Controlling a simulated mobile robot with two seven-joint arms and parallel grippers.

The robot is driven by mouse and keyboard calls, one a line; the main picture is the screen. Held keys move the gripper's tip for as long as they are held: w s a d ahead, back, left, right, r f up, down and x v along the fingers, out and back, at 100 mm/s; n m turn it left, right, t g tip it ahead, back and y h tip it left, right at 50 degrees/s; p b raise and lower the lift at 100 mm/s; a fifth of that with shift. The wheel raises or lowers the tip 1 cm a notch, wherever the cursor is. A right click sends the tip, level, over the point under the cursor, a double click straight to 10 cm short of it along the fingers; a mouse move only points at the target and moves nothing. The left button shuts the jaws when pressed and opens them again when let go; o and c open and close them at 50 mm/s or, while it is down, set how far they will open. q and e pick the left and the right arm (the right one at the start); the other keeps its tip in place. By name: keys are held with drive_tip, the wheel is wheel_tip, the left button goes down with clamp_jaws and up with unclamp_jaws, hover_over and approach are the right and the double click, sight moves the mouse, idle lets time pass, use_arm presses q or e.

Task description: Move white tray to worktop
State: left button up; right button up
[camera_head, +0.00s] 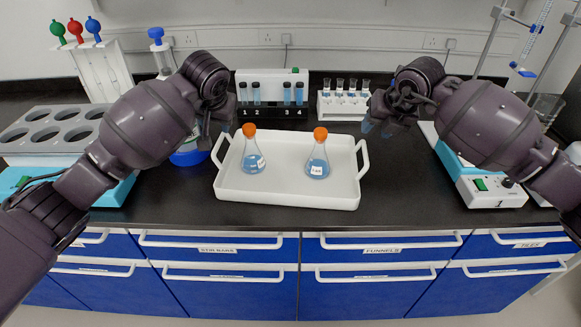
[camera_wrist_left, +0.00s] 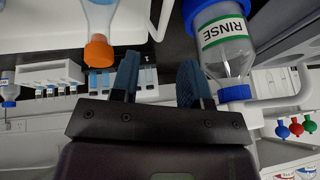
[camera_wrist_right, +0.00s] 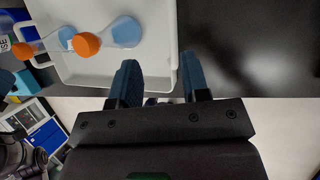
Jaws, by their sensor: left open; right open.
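The white tray (camera_head: 287,196) rests flat on the black worktop, with a loop handle at each end. It bears two conical flasks with orange caps and blue liquid, a left one (camera_head: 253,163) and a right one (camera_head: 317,165), both upright. My left gripper (camera_head: 208,135) is open and empty near the tray's left handle, partly hidden by its wrist. My right gripper (camera_head: 380,122) is open and empty beyond the right handle (camera_head: 362,158). In the right wrist view, the tray (camera_wrist_right: 105,71) lies ahead of the open fingers. Neither gripper touches the tray visibly.
A blue-capped RINSE bottle (camera_wrist_left: 225,45) stands close to my left gripper. A vial rack (camera_head: 343,106) and a white device with vials (camera_head: 272,92) stand behind the tray. A hotplate (camera_head: 490,192) is at right, a grey rack (camera_head: 45,135) at left. The front worktop is clear.

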sight(218, 144)
use_arm(q)
drive_tip(key=shift+s+a+f+n+g, duration=0.15)
drive_tip(key=shift+s+a+n+g, duration=0.1)
drive_tip(key=shift+s+n+g, duration=0.05)
use_arm(e)
drive_tip(key=shift+s+d+f+m+h, duration=0.1)
drive_tip(key=shift+d+f+m+h, duration=0.1)
drive_tip(key=shift+d+m+h, duration=0.3)
use_arm(q)
drive_tip(key=shift+f, duration=0.1)
use_arm(e)
drive_tip(key=shift+f, duration=0.1)
use_arm(q)
drive_tip(key=x, duration=1)
drive_tip(key=shift+w+a+f, duration=0.15)
drive_tip(key=shift+a+f, duration=0.05)
drive_tip(key=shift+f, duration=0.05)
use_arm(e)
drive_tip(key=x, duration=1)
drive_tip(key=shift+a+f, duration=0.15)
drive_tip(key=shift+f, duration=0.15)
use_arm(q)
clamp_jaws()
use_arm(e)
clamp_jaws()
